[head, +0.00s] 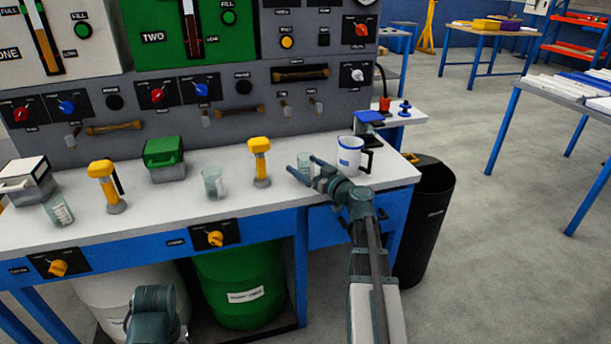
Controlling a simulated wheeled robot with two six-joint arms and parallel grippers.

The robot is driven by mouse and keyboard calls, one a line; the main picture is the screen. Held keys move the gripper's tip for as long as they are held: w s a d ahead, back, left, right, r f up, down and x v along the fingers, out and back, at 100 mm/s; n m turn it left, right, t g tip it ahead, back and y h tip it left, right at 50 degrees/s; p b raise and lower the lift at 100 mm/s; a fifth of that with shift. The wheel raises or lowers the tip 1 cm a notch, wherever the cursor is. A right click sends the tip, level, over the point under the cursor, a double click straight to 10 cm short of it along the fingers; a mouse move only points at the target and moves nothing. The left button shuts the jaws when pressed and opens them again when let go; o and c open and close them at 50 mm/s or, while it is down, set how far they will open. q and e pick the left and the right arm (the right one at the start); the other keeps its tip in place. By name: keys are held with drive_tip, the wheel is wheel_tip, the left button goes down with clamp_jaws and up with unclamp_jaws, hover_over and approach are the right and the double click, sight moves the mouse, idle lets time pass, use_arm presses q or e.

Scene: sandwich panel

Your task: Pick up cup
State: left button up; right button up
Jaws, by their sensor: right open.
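A white cup (350,154) with a blue rim and a dark handle on its right stands upright near the right end of the workbench (230,205). My right gripper (299,165) is open above the bench, left of the white cup. A small clear beaker (306,161) shows between or just behind its fingers; I cannot tell whether they touch it. Nothing looks gripped. Two more clear beakers stand on the bench, one in the middle (213,182) and one at the left (58,210). My left gripper is not in view.
Two yellow-topped tools (260,160) (105,185), a green-lidded box (165,158) and a white-lidded box (26,180) stand on the bench. A control panel (215,92) rises behind. A black bin (425,220) stands at the bench's right. Open floor lies further right.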

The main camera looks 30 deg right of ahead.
drive_tip(key=c, duration=1.4)
drive_tip(key=shift+c, duration=0.2)
